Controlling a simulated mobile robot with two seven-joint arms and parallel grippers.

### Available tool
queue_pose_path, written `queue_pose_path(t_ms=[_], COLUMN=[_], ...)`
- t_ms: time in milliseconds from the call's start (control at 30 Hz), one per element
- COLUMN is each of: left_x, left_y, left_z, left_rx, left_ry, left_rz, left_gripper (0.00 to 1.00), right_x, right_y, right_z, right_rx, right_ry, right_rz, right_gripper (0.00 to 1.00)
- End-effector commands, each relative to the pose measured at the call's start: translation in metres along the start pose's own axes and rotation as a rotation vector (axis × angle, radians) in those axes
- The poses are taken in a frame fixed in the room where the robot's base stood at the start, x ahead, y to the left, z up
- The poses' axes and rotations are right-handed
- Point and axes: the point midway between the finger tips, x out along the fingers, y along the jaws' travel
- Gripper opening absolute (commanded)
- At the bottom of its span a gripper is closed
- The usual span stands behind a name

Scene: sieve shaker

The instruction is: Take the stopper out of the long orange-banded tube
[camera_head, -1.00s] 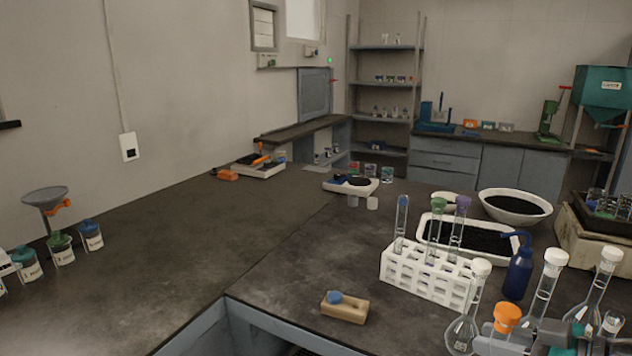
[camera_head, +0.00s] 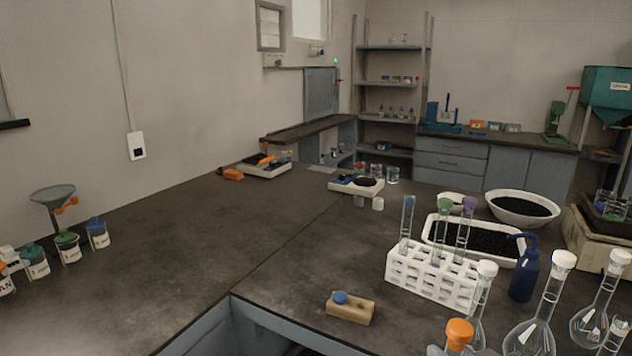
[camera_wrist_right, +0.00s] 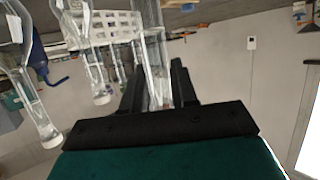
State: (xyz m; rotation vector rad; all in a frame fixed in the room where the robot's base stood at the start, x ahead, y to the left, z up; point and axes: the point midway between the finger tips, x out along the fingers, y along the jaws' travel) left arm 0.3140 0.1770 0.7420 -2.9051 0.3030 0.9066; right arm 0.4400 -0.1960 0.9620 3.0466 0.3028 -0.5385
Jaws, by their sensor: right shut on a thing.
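An orange stopper (camera_head: 459,332) sits at the bottom edge of the head view, on top of clear glass that is mostly cut off. In the right wrist view my right gripper (camera_wrist_right: 157,78) is shut on a long clear glass tube (camera_wrist_right: 154,50), with one dark finger on each side. The tube's orange band is not visible, and the end near the palm is hidden by the gripper. My left gripper is in neither view.
A white rack (camera_head: 432,276) holds tubes with blue, green and purple stoppers. White-stoppered flasks (camera_head: 530,335) stand close on the right, beside a blue wash bottle (camera_head: 524,275). A wooden block (camera_head: 350,311) with a blue stopper lies nearer the front. The left bench (camera_head: 180,270) is mostly clear.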

Motion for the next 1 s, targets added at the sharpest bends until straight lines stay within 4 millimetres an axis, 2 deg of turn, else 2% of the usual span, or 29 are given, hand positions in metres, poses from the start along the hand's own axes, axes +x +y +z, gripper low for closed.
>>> queue_pose_path(t_ms=[333, 567, 667, 767, 1000], left_x=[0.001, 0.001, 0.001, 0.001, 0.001], left_y=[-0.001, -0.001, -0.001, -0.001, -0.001], left_z=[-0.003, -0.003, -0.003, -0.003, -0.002], left_rx=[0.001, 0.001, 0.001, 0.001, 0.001], left_ry=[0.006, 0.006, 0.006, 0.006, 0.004], left_rz=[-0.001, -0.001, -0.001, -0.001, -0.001], left_gripper=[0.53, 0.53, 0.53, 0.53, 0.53], right_x=[-0.017, -0.019, -0.018, -0.017, -0.011], right_y=[-0.008, -0.008, -0.015, -0.030, -0.087], right_z=[-0.002, -0.002, -0.003, -0.005, -0.012], right_rx=[0.064, 0.065, 0.054, 0.026, -0.079], right_ry=[0.000, 0.000, 0.000, 0.002, 0.004], right_rz=[0.172, 0.186, 0.154, 0.078, -0.201], right_gripper=[0.00, 0.00, 0.00, 0.00, 0.00])
